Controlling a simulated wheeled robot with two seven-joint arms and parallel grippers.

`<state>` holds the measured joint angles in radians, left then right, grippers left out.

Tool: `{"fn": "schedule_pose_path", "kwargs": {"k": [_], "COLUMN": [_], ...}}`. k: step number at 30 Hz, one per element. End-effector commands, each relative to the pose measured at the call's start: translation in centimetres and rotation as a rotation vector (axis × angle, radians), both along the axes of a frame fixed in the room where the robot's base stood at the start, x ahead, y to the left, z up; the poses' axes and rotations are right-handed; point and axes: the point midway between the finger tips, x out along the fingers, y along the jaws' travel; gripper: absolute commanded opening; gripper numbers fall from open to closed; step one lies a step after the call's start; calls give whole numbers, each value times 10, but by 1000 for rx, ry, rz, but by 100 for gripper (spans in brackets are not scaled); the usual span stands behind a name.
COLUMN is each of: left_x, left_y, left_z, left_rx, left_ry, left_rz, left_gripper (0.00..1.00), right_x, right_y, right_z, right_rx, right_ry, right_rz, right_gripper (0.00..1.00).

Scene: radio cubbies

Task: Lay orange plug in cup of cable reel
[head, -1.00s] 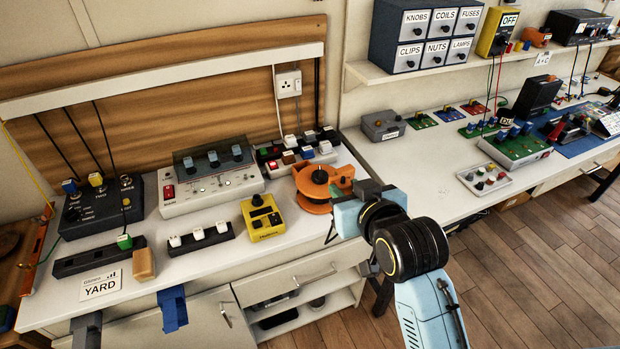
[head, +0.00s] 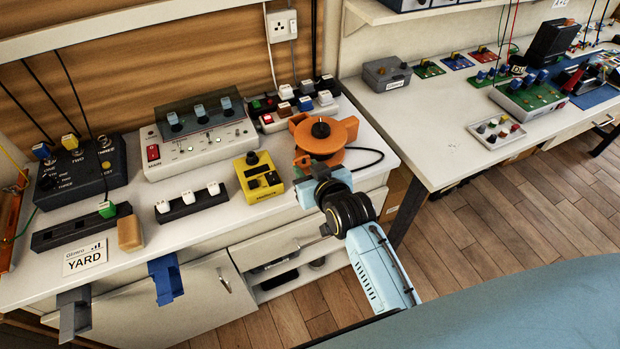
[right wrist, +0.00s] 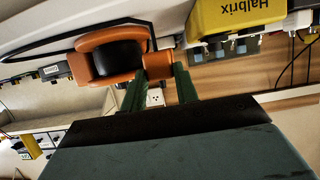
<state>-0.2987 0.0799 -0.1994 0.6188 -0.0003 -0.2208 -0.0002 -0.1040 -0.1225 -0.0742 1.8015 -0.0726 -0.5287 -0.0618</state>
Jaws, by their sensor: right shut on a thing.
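The orange cable reel (head: 338,131), with a black knob on top, stands at the right front end of the left bench. It also shows in the right wrist view (right wrist: 95,43), with a dark round middle. My right gripper (head: 318,172) is at the reel's front side, close to it. In the right wrist view its two green fingers (right wrist: 158,78) are shut on a small orange block, seemingly the orange plug (right wrist: 158,60), right beside the reel. Whether plug and reel touch, and where the cup is, I cannot tell. My left gripper is out of view.
A yellow box (head: 259,183) stands left of the reel. A power strip (head: 290,107) with several plugs lies behind. A gap separates the second bench (head: 430,135).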

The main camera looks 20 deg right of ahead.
Motion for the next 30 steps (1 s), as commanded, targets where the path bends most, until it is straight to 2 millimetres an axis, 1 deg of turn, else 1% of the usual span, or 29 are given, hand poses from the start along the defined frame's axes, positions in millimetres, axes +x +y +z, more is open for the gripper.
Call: {"fn": "schedule_pose_path", "kwargs": {"k": [1,3,5,9,11,15,22,23,27,30], "left_x": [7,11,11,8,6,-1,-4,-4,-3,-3], "left_y": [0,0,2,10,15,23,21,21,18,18], "left_z": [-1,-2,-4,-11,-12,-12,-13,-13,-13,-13], "left_rx": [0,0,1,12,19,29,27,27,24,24], "left_ry": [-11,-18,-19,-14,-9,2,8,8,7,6], "left_rz": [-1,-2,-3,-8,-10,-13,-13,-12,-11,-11], "left_gripper": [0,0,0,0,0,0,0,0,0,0], "right_x": [0,0,0,0,0,0,0,0,0,0], "right_y": [0,0,0,0,0,0,0,0,0,0], "right_z": [-4,-8,-14,-36,-41,-41,-45,-44,-44,-44], "right_rx": [0,0,0,-1,-1,-1,0,0,0,0], "right_ry": [-1,0,0,1,0,-3,-1,-1,-1,-1], "right_rz": [0,0,0,0,0,0,0,0,0,0], "right_gripper": [8,8,8,8,8,8,8,33,51,52]}}
